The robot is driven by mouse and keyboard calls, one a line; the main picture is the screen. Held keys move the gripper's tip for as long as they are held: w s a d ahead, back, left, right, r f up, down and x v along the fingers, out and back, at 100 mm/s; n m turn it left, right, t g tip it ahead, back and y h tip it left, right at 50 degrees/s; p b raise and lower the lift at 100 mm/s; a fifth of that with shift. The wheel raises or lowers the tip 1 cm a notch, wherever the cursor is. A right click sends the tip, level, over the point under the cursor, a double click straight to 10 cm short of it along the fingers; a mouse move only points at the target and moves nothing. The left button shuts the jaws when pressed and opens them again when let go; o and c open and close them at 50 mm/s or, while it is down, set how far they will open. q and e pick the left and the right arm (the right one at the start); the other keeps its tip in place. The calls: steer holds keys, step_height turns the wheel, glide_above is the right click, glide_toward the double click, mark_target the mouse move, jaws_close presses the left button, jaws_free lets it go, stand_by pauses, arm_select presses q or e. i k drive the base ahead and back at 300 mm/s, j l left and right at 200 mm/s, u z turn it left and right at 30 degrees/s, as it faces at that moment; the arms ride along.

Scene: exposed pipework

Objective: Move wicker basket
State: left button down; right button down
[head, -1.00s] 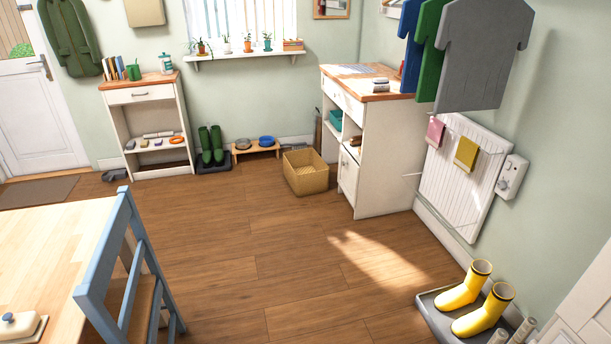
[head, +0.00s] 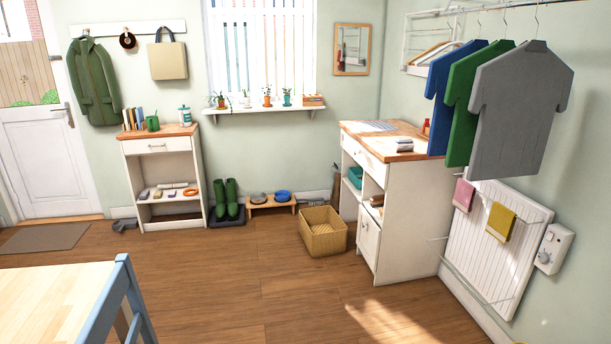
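The wicker basket (head: 324,238) is a tan, square, open-topped basket. It stands upright on the wooden floor in the head view, right of the picture's middle. It is just left of the white cabinet with the wooden top and in front of the back wall. It looks empty, though its bottom is only partly visible. Neither of my grippers shows in the head view.
The white cabinet (head: 386,200) stands close to the basket's right. A low pet-bowl stand (head: 271,204) and green boots (head: 226,198) are behind and to its left. A table (head: 60,300) and blue chair (head: 125,300) fill the lower left. The middle floor is clear.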

mark_target(322, 230)
steer(key=i, duration=1.65)
steer(key=i+z, duration=0.1)
steer(key=i, duration=0.7)
steer(key=i+j, duration=0.15)
steer(key=i, duration=0.7)
steer(key=i+j+z, duration=0.1)
steer(key=i, duration=0.7)
steer(key=i+j, duration=0.15)
steer(key=i, duration=0.65)
